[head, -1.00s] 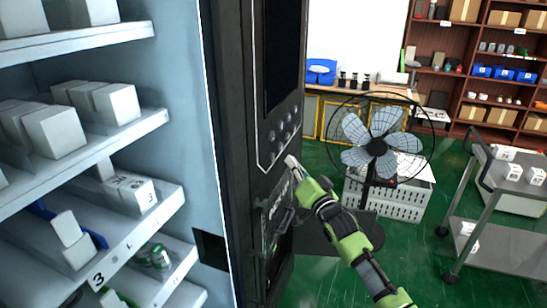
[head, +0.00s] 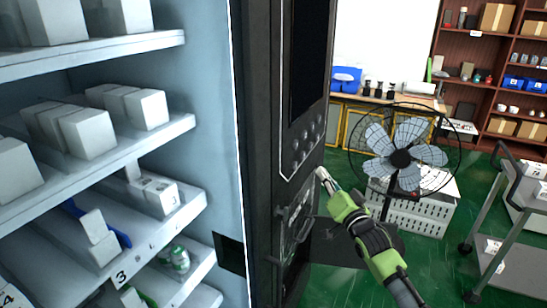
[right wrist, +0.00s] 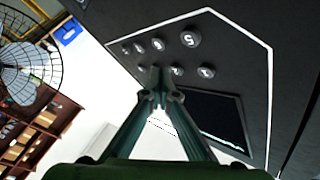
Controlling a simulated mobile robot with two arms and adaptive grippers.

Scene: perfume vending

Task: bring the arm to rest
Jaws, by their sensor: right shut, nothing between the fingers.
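My right arm, green and black, comes in from the lower right of the head view. Its right gripper (head: 325,177) is shut and empty, just below the round buttons of the vending machine's dark panel (head: 287,165). In the right wrist view the two fingers meet at their tips (right wrist: 160,78), close in front of the numbered buttons (right wrist: 175,45). The wrist view does not make clear whether the tips touch the panel. A dark screen (right wrist: 212,118) shows beside the fingers. My left gripper is not in view.
The machine's shelves (head: 95,135) with white boxes fill the left. A standing fan (head: 400,158) is behind and right of my right arm, before a white crate (head: 415,215). A grey cart (head: 515,260) stands at far right. Green floor lies open between.

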